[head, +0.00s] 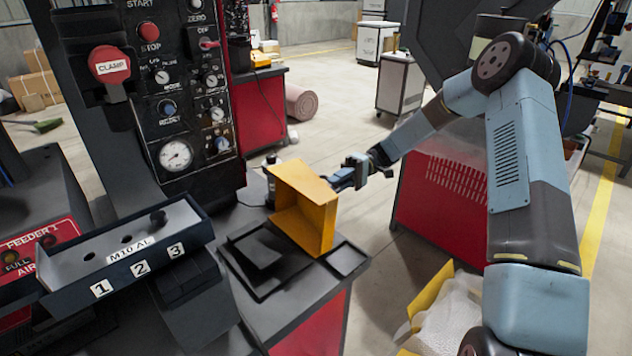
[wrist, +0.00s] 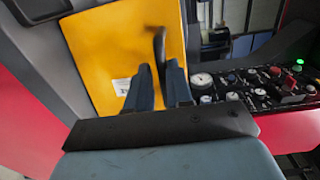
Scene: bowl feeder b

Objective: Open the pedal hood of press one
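The yellow pedal hood (head: 318,226) stands on the dark top of a red cabinet, right of the press control panel. Its hollow side faces left in the head view. In the wrist view its yellow face (wrist: 110,45) fills the upper left and carries a small white label. A dark upright handle (wrist: 159,44) stands out from that face. My gripper (head: 345,179) is at the hood's right side. The exact finger contact is hard to see.
The press control panel (head: 180,90) with its red CLAMP button (head: 110,65) stands at the left. A tray marked 1, 2, 3 (head: 130,262) is in front of it. A yellow-edged box (head: 440,310) stands on the floor below my arm. Open floor lies behind the hood.

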